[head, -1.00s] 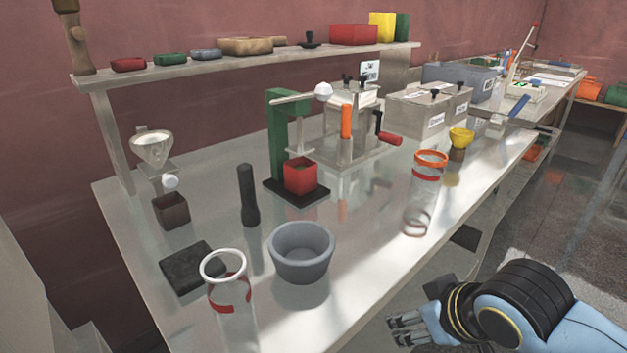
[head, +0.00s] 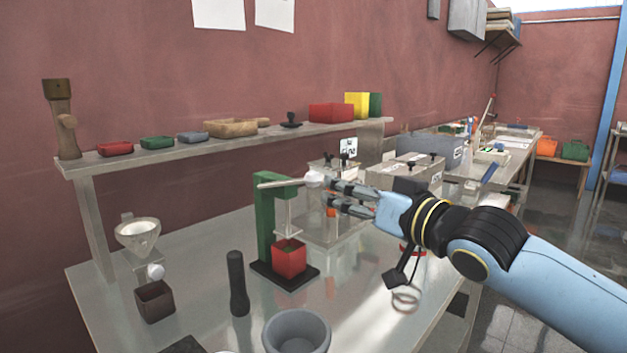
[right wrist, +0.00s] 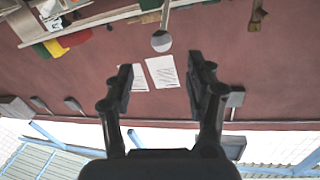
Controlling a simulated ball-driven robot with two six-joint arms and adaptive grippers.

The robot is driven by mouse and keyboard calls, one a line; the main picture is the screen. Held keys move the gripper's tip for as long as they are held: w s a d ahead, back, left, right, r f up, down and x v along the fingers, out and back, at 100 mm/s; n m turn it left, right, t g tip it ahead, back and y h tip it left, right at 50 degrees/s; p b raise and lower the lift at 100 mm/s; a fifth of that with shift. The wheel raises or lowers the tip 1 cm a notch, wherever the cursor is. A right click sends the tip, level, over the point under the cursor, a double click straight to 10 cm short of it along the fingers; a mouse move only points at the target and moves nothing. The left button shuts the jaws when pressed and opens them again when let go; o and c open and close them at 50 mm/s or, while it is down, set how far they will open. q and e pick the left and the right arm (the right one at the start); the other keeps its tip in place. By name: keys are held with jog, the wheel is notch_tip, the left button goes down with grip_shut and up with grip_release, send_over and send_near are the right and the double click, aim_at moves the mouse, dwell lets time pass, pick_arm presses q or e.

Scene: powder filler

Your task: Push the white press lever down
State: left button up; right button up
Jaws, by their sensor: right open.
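The white press lever (head: 285,183) is a pale bar with a round white knob (head: 314,179). It sticks out to the right, about level, from the top of a green press (head: 265,225). A red cup (head: 289,259) with green contents stands under the press on a dark base. My right gripper (head: 335,198) is open, with its fingertips just right of the knob. In the right wrist view the knob (right wrist: 161,41) shows beyond the open fingers (right wrist: 160,75), apart from them. My left gripper is out of view.
A grey bowl (head: 297,332) and a dark pestle-like rod (head: 237,283) stand in front of the press. A funnel stand (head: 138,238) is at left. A shelf (head: 225,143) with small trays runs behind. Grey boxes (head: 405,172) stand behind my right arm.

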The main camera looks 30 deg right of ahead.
aim_at(319, 181)
jog(key=w, duration=0.3)
jog(key=w+a, duration=0.1)
jog(key=w, duration=0.2)
jog(key=w+b, duration=0.1)
jog(key=w, duration=0.2)
jog(key=shift+w+a, duration=0.3)
jog(key=shift+w, duration=0.1)
jog(key=shift+c, duration=0.2)
grip_shut()
jog(key=shift+f, duration=0.1)
